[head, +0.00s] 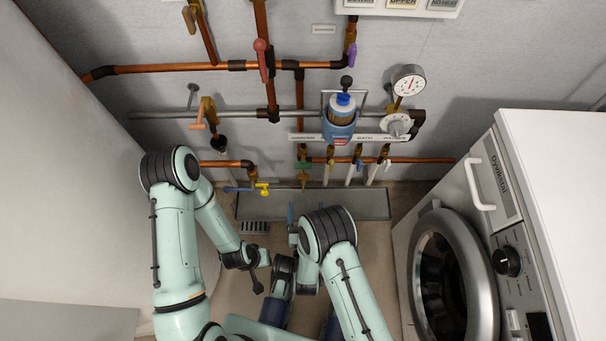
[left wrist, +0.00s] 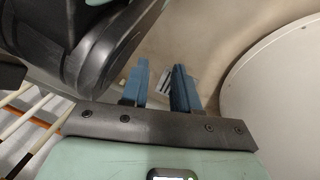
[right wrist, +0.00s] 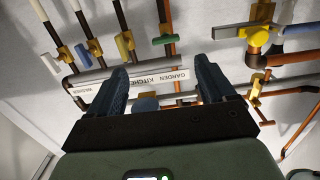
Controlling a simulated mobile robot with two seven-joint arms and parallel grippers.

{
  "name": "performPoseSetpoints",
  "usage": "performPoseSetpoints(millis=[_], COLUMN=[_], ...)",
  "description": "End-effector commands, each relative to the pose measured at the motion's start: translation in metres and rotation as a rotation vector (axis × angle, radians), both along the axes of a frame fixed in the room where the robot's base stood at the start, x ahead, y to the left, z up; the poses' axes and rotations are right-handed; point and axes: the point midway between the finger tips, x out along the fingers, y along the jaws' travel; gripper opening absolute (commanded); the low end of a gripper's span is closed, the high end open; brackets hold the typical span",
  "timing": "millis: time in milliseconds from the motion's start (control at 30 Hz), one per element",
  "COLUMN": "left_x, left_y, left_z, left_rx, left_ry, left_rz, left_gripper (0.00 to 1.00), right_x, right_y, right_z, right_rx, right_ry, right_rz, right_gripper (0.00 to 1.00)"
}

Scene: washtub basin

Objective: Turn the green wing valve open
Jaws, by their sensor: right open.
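The green wing valve (head: 303,166) sits on a vertical copper pipe at the left end of the row of valves under the label strip. In the right wrist view the green valve (right wrist: 164,39) shows beyond my fingertips, between their lines and apart from them. My right gripper (head: 298,212) is open and empty, below the green valve in the head view; its blue fingers (right wrist: 160,70) are wide apart in the right wrist view. My left gripper (left wrist: 160,75) shows two separated blue fingers with nothing between them; its fingers are not clearly visible in the head view.
Yellow, blue and other valves stand right of the green one. A yellow-and-blue tap (head: 262,188) is close at its left. A blue-capped bottle (head: 342,112) hangs above. A washing machine (head: 478,235) stands at right; a floor drain (head: 254,227) lies below.

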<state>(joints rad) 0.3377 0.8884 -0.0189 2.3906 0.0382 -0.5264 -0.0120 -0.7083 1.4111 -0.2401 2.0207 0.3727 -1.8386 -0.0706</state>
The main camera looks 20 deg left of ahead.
Motion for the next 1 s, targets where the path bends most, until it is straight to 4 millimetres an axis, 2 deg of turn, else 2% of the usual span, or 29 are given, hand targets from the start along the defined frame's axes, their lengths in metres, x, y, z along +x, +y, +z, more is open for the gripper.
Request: performPoseSetpoints(millis=[133, 267, 700, 833, 1000], left_x=[0.0, -0.009, -0.06, -0.069, -0.074], left_y=[0.001, 0.002, 0.008, 0.009, 0.009], left_z=[-0.007, -0.013, -0.044, -0.047, -0.048], left_rx=[-0.001, -0.003, -0.014, -0.016, -0.017], left_ry=[0.008, 0.035, 0.205, 0.234, 0.252], left_rz=[0.006, 0.008, 0.024, 0.027, 0.028], left_gripper=[0.3, 0.3, 0.3, 0.3, 0.3], right_x=[0.004, 0.021, 0.105, 0.12, 0.127], right_y=[0.01, 0.014, 0.038, 0.042, 0.044], right_z=[0.007, 0.008, 0.007, 0.007, 0.007], right_rx=[0.007, 0.009, 0.007, 0.006, 0.005], right_ry=[-0.053, -0.055, -0.051, -0.048, -0.047], right_rz=[0.011, 0.009, 0.01, 0.01, 0.011], right_gripper=[0.83, 0.83, 0.83, 0.83, 0.83])
